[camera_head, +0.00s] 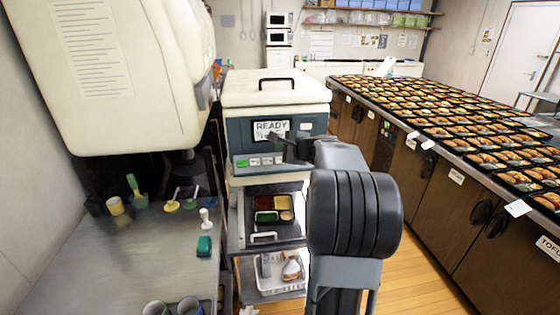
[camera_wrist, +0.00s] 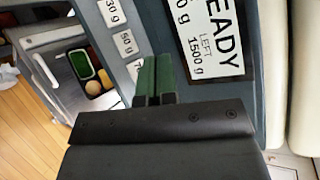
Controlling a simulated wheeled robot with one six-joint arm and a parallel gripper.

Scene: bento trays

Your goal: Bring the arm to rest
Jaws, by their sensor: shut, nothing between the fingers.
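My gripper (camera_head: 277,137) is raised in front of the dispenser (camera_head: 276,92), a white-lidded machine with a blue-grey front. In the wrist view its two green-padded fingers (camera_wrist: 155,80) are together with nothing between them. Behind the fingers are the display (camera_wrist: 212,38), reading READY and LEFT 1500 g, and gram-labelled buttons (camera_wrist: 122,42). In the head view the gripper overlaps the lower right of the display (camera_head: 271,130). I cannot tell whether the fingers touch the front. My dark arm hides part of the machine's right side.
A long counter (camera_head: 440,143) with many filled bentos runs along the right. A grey worktop (camera_head: 110,265) with cups and a green block (camera_head: 205,246) is at left.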

